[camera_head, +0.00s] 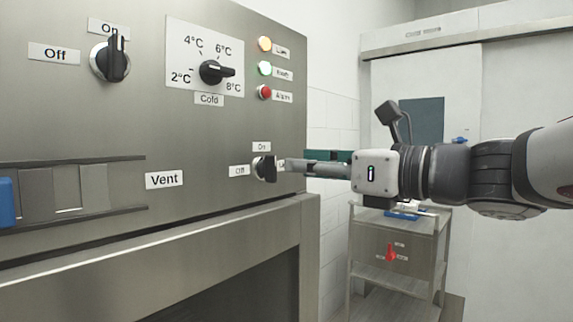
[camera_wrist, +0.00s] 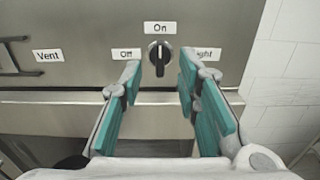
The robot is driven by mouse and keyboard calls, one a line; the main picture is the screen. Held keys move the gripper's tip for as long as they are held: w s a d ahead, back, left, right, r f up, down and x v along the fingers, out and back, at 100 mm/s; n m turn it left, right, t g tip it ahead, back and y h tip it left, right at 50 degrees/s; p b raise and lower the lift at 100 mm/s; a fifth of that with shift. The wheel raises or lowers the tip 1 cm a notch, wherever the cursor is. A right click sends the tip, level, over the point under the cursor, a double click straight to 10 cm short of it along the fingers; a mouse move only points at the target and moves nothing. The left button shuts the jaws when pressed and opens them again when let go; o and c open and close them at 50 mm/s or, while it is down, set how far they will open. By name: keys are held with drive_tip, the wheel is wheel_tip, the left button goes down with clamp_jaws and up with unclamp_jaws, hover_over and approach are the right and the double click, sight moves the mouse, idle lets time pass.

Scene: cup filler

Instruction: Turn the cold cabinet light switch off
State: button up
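The light switch is a small black rotary knob (camera_head: 264,169) low on the right of the steel cabinet front. In the wrist view the knob (camera_wrist: 160,54) has its white pointer mark upright, toward the "On" label (camera_wrist: 159,28). The "Off" label (camera_wrist: 126,54) is to its left and the partly covered "Light" label (camera_wrist: 207,54) to its right. My gripper (camera_wrist: 161,76) is open, with one teal-padded finger on each side of the knob's line. In the head view my gripper (camera_head: 287,166) points left, its tips at or very near the knob; contact cannot be told.
A larger On/Off knob (camera_head: 111,60), a temperature dial (camera_head: 216,72) and three indicator lamps (camera_head: 265,69) are higher on the panel. A vent slider (camera_head: 65,190) is at left. A steel cart (camera_head: 398,250) stands behind my gripper. The cabinet opening is below.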

sight(276, 163)
drive_tip(key=x, duration=0.6)
drive_tip(key=shift+w+a, duration=0.2)
drive_tip(key=shift+a, duration=0.05)
clamp_jaws()
